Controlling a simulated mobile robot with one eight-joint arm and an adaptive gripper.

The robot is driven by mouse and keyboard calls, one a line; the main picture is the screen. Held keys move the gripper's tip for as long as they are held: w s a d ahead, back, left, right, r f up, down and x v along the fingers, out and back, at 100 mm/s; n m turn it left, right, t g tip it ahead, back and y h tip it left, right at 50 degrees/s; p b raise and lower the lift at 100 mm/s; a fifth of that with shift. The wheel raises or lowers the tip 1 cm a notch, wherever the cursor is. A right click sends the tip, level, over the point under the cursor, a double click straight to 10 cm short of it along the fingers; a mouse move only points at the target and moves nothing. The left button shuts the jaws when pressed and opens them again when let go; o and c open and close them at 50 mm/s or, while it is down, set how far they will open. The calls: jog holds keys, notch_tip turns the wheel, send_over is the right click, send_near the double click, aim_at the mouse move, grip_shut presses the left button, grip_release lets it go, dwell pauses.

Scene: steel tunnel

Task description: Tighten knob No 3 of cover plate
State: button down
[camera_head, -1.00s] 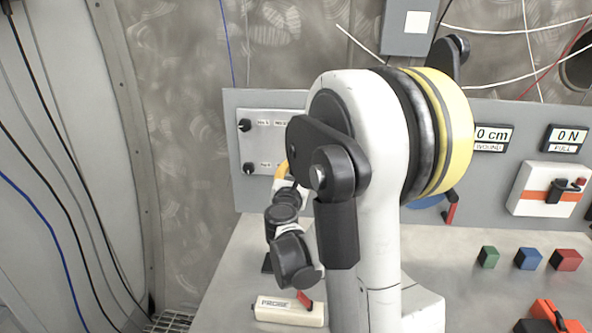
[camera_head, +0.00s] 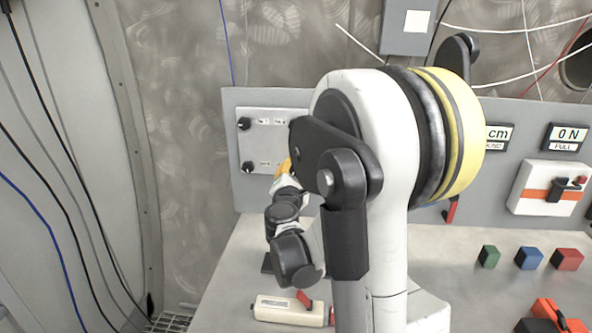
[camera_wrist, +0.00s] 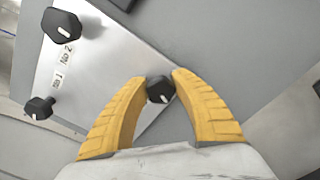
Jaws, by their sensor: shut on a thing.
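The light cover plate (camera_head: 268,128) is fixed on the grey panel at the left. Black knobs show at its upper left (camera_head: 244,124) and lower left (camera_head: 248,167). In the wrist view, the plate (camera_wrist: 110,85) carries a large knob (camera_wrist: 62,25) and another (camera_wrist: 40,107) beside small labels. My gripper (camera_wrist: 160,78) has its yellow fingers on both sides of a third black knob (camera_wrist: 159,91) near the plate's edge and is shut on it. I cannot read this knob's number. In the head view my arm hides the plate's right part and most of the gripper.
A cream box (camera_head: 288,310) with a red lever lies on the bench below my wrist. Green (camera_head: 488,257), blue (camera_head: 529,258) and red (camera_head: 567,259) blocks stand at the right. A white switch box (camera_head: 549,187) is on the panel.

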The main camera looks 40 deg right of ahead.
jog(key=m, duration=0.5)
jog(key=shift+f+m+b, duration=0.15)
jog(key=shift+m+b, duration=0.15)
jog(key=m, duration=0.5)
jog(key=shift+m, duration=0.4)
jog(key=c, duration=1)
grip_release()
jog(key=v, duration=1.2)
jog(key=shift+s, duration=0.1)
